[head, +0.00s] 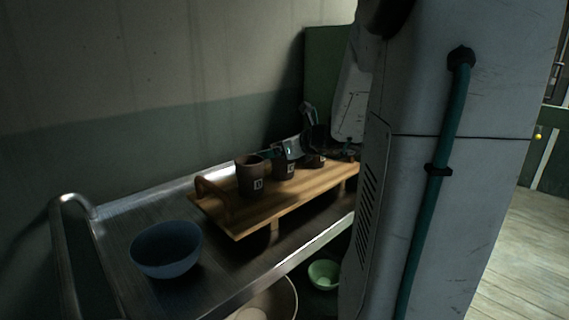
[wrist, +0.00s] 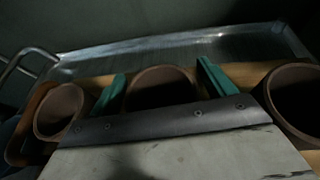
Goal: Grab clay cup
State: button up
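Three brown clay cups stand upright on a wooden board. In the head view they are the left cup (head: 250,178), the middle cup (head: 284,167) and the right cup (head: 316,160); pale marks show on their sides. In the wrist view, the middle cup (wrist: 162,88) is between the two green fingers of my gripper (wrist: 160,70). The fingers are apart, one on each side of it, with small gaps seeming to show. The cup's lower part is hidden by my gripper's body. The left cup (wrist: 62,110) and right cup (wrist: 297,100) are outside the fingers.
The wooden board (head: 235,222), with a raised handle at its left end, stands on a metal table (head: 125,235). A blue bowl (head: 166,250) is at the table's front left. A green bowl (head: 323,274) and a large pale bowl (head: 268,302) are lower down. A wall is behind.

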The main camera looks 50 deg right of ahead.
jog(key=c, duration=1)
jog(key=shift+r, duration=0.1)
jog(key=shift+c, duration=0.2)
